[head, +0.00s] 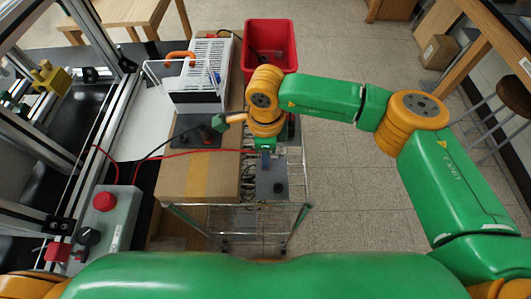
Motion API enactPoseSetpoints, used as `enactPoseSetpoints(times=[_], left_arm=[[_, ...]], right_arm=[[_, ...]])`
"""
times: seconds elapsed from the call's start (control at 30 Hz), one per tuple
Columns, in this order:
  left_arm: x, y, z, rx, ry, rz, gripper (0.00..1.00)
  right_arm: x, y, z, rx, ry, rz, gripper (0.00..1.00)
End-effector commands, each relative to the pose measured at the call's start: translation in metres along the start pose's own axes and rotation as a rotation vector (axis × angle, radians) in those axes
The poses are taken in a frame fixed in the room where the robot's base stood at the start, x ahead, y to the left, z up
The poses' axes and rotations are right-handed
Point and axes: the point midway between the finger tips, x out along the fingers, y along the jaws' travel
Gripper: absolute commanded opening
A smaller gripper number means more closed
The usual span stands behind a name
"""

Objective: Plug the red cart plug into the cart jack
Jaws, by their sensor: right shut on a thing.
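My right gripper (265,158) points down over the wire cart, above the far end of a dark grey plate (270,188). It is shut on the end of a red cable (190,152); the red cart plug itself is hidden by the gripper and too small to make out. The plate has a small dark round fitting (278,188), which looks like the cart jack, nearer to me than the gripper and apart from it. Whether the plug touches the plate cannot be told. My left gripper is not in view.
A cardboard box (185,185) lies left of the plate on the wire cart (255,212). Another dark plate (187,124) with a black cable, a white rack (205,65) and a red bin (270,45) stand beyond. A grey control box (118,215) is at left. Floor right is clear.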

Motion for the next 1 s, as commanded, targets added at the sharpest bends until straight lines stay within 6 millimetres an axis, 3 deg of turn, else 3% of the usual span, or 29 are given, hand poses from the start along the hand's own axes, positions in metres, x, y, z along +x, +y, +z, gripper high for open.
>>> enactPoseSetpoints(times=[1.0], left_arm=[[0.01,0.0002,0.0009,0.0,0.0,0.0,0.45]], right_arm=[[0.001,-0.0001,-0.0001,0.001,0.0,0.0,0.0]])
